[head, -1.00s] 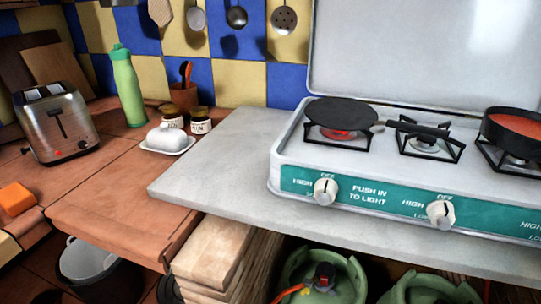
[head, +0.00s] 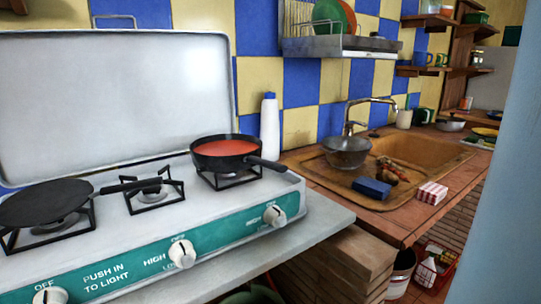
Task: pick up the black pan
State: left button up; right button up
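The flat black pan (head: 46,203) sits on the left burner of the white camping stove (head: 265,190) in the head view. Its dark handle points right, over the middle burner (head: 153,193). A second dark pan (head: 226,153), filled with red sauce, sits on the right burner with its handle pointing right and toward the front. Neither of my grippers shows in the head view.
The raised stove lid (head: 110,105) stands behind the burners. A white bottle (head: 270,137) stands behind the stove. To the right are a glass bowl (head: 346,152), a blue sponge (head: 371,187) and a sink (head: 420,150). A pale blue vertical surface (head: 510,170) fills the right edge.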

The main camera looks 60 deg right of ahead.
aim_at(223, 153)
jog(key=z, duration=1.55)
